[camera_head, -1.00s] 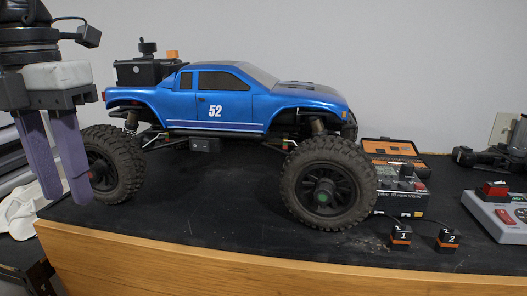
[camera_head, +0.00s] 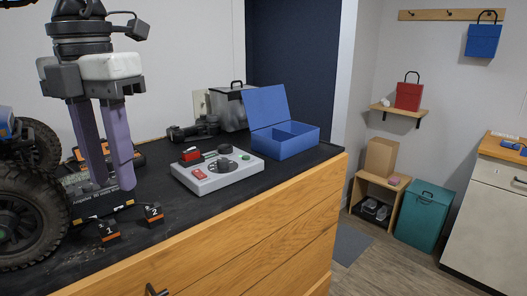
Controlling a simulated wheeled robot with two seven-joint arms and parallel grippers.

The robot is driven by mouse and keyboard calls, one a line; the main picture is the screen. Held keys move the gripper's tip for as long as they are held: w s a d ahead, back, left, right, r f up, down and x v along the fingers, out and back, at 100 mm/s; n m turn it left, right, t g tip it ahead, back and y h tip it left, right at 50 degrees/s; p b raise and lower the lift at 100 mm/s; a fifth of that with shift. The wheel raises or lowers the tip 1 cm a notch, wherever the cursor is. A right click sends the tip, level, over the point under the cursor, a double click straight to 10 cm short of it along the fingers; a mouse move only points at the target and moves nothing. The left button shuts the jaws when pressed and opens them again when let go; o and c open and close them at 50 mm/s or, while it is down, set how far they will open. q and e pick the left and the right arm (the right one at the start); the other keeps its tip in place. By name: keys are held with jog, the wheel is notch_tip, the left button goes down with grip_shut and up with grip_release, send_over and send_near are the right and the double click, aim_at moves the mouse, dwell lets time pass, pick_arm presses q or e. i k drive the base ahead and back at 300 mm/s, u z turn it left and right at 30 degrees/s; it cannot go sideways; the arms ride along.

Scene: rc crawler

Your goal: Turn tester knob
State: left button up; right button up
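A light grey control box (camera_head: 205,184) lies on the black worktop, with a red block, a red rocker switch, a round dark knob (camera_head: 222,167) and a green button on top. A black and orange device (camera_head: 132,160) stands left of it, partly hidden behind my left gripper. I cannot tell from the frames which of the two is the tester. My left gripper (camera_head: 112,184) points down with a gap between its purple fingers and nothing in it. It appears in front of the black and orange device, left of the grey box. My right gripper is not in view.
A blue truck's large wheel (camera_head: 35,210) is at the left. Two black and orange blocks marked 1 (camera_head: 107,232) and 2 (camera_head: 153,214) lie near the front edge. An open blue case (camera_head: 298,140) and a dark device (camera_head: 195,131) stand behind the grey box.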

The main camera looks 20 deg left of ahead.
aim_at(222, 163)
jog(key=i, duration=1)
jog(key=z, duration=0.05)
